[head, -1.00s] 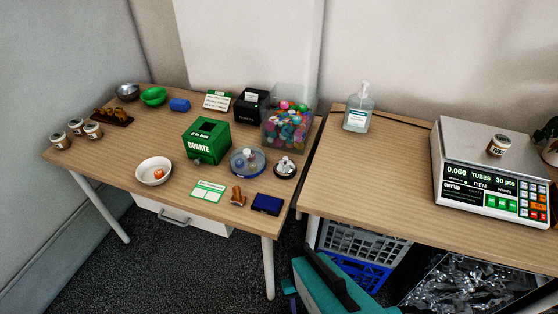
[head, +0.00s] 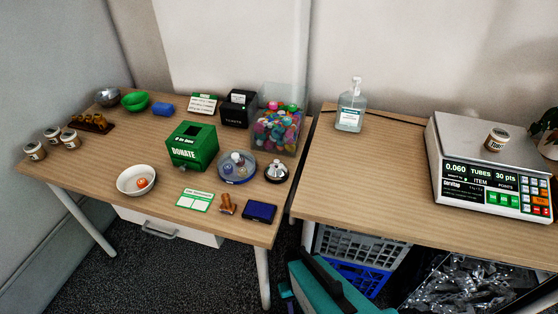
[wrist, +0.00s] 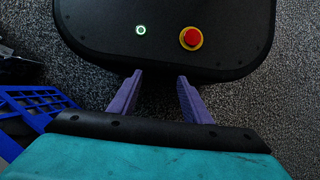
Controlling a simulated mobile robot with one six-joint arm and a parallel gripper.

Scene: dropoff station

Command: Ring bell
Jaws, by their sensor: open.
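The bell (head: 276,172) is a small silver dome on a dark base. In the head view my teal arm is low at the bottom centre, below the tables, and the fingers are not seen there. The bell is not in the wrist view.
Around the bell are a clear box of coloured balls (head: 277,133), a green donate box (head: 191,148), a wooden stamp (head: 226,205) and a blue ink pad (head: 259,212). The right table holds a sanitizer bottle (head: 351,110) and a scale (head: 480,197). Crates (head: 357,247) stand beneath it.

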